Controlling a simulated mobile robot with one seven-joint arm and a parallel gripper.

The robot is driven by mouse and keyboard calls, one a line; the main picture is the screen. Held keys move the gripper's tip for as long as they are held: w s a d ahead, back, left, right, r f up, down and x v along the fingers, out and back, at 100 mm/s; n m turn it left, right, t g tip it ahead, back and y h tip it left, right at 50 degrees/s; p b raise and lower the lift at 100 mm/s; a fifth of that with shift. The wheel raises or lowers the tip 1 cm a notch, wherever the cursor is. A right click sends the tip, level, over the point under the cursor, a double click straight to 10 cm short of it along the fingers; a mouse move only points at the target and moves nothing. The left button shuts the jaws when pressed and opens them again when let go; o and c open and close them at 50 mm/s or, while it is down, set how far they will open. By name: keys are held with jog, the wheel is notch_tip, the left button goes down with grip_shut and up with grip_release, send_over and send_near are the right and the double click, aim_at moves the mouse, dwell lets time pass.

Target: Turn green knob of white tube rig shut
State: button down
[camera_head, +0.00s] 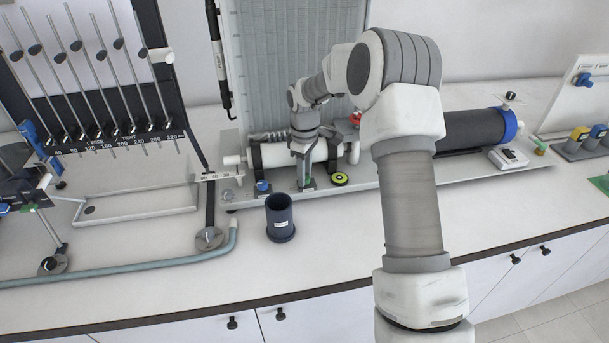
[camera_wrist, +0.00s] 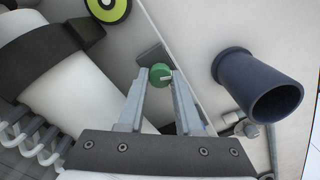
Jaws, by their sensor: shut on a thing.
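The white tube rig (camera_head: 270,155) stands on the bench, a grey board behind it and a white horizontal tube along its base. Its green knob (camera_wrist: 160,75) shows between the fingertips in the wrist view, with a pale pointer mark on its face. My gripper (camera_wrist: 161,78) is shut on the green knob, one finger on each side. In the head view my gripper (camera_head: 307,183) reaches down at the front of the rig, and the knob is mostly hidden by it.
A dark blue cup (camera_head: 280,218) stands on the bench just in front of the rig, close to my gripper; it also shows in the wrist view (camera_wrist: 262,85). A blue knob (camera_head: 262,187) and a yellow-green dial (camera_head: 340,179) flank the gripper. A pale hose (camera_head: 130,268) lies at left.

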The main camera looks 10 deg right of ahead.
jog(key=m, duration=0.3)
jog(key=shift+m+b, duration=0.35)
jog(key=shift+m, duration=0.05)
jog(key=m, duration=0.3)
jog(key=shift+m, duration=0.3)
jog(key=m, duration=0.5)
jog(key=shift+r+m+b, duration=0.1)
jog(key=shift+m+b, duration=0.3)
jog(key=shift+m, duration=0.3)
jog(key=c, duration=0.9)
grip_release()
jog(key=shift+o, duration=0.2)
notch_tip(320, 180, up, 17)
jog(key=shift+r+p, duration=0.2)
jog(key=shift+p, duration=0.1)
